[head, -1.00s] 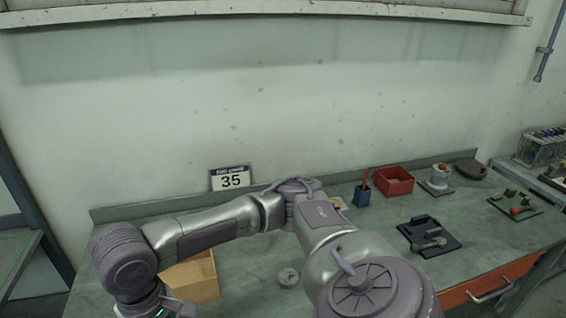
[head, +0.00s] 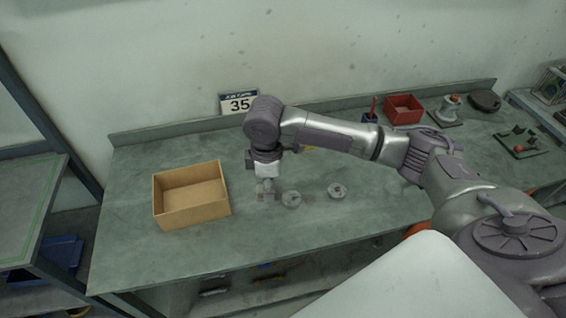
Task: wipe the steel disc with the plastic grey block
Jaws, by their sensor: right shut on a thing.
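Two small round grey metal discs lie on the green bench, a left one (head: 291,199) and a right one (head: 337,191). Both have a raised middle; I cannot tell which is the steel disc. My right gripper (head: 266,190) points down just left of the left disc, close to the bench top. It is shut on a small grey thing, which looks like the plastic grey block; the fingers hide most of it. I cannot tell whether it touches the bench. My left gripper is not in view.
An open cardboard box (head: 192,213) stands left of my right gripper. A sign reading 35 (head: 239,103) leans at the wall. The bench front is clear.

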